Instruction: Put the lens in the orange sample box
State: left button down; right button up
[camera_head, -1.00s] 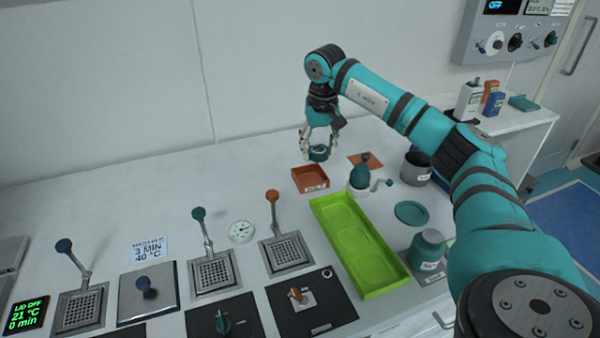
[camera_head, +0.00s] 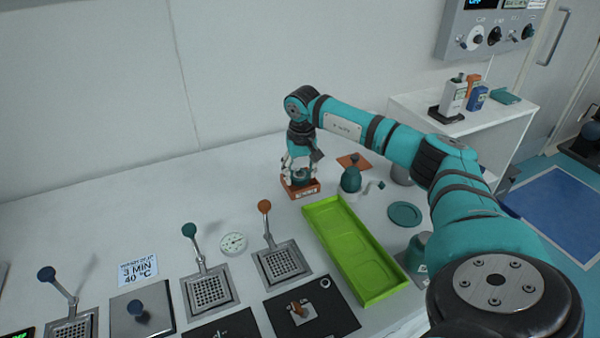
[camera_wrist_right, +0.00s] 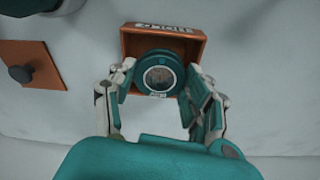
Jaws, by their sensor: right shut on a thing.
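The lens (camera_wrist_right: 160,73) is a round glass in a teal ring. My right gripper (camera_wrist_right: 158,82) is shut on it, one finger on each side. The orange sample box (camera_head: 307,193) is a small open box with a white label on its front; it also shows in the wrist view (camera_wrist_right: 194,44). In the head view my right gripper (camera_head: 299,174) points down at the box, with its fingertips at the rim. In the wrist view the lens overlaps the box opening. I cannot tell whether it touches the floor of the box. My left gripper is not in view.
An orange lid with a dark knob (camera_wrist_right: 30,66) lies beside the box. A teal bottle (camera_head: 350,181) stands to its right. A long green tray (camera_head: 352,250) lies in front, and levered stations (camera_head: 280,262) stand front left. The table behind and left of the box is clear.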

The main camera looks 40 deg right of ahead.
aim_at(302, 178)
jog(key=shift+s+a+f, duration=0.1)
jog(key=shift+s+f, duration=0.15)
jog(key=shift+f, duration=0.1)
jog(key=shift+o, duration=0.2)
jog(key=shift+s+a+f+b, duration=0.1)
jog(key=shift+s+f+b, duration=0.15)
jog(key=shift+f+b, duration=0.3)
jog(key=shift+f, duration=0.1)
jog(key=shift+c, duration=0.6)
jog(key=o, duration=1.1)
jog(key=shift+o, duration=1.3)
jog(key=shift+w+f, duration=0.2)
jog(key=shift+w, duration=0.05)
jog(key=shift+r+p, duration=0.25)
jog(key=shift+p, duration=0.05)
notch_tip(302, 178, up, 13)
jog(key=shift+s+a+b, duration=0.15)
jog(key=shift+s+b, duration=0.25)
jog(key=shift+s, duration=0.05)
jog(key=shift+r, duration=0.1)
